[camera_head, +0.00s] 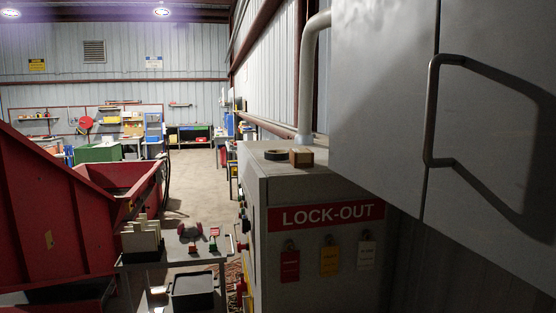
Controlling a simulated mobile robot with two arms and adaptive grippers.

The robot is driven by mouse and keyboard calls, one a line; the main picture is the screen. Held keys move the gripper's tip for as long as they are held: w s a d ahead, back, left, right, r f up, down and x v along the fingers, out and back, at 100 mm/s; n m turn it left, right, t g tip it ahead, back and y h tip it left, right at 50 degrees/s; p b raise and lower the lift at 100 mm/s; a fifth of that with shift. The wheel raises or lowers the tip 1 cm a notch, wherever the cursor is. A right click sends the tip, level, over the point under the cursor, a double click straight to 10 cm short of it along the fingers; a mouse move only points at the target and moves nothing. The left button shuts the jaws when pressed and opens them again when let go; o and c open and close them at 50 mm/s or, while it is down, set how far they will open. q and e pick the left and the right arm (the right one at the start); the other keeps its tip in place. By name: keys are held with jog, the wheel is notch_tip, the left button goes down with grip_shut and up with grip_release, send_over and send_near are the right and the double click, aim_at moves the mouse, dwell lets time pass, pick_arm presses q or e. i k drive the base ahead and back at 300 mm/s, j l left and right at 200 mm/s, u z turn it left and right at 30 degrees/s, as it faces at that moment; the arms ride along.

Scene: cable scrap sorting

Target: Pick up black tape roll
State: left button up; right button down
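A black tape roll (276,157) lies flat on top of the grey lock-out cabinet (315,250), close to its far left part. A small brown block (302,157) is just to its right, touching it or nearly so. Neither of my grippers is in view.
A large grey wall cabinet with a bent handle (432,110) fills the upper right, and a pale pipe (307,80) rises behind the roll. A red hopper (60,210) stands at left. A cart (190,245) with tools is in front of it. Open floor (190,180) lies beyond.

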aim_at(276, 154)
jog(key=k+z, duration=0.15)
jog(key=z, duration=1.3)
jog(key=i+j+z, duration=0.1)
jog(key=j+z, duration=0.25)
jog(key=j, duration=0.15)
jog(key=j+z, duration=0.75)
jog(key=j, duration=0.3)
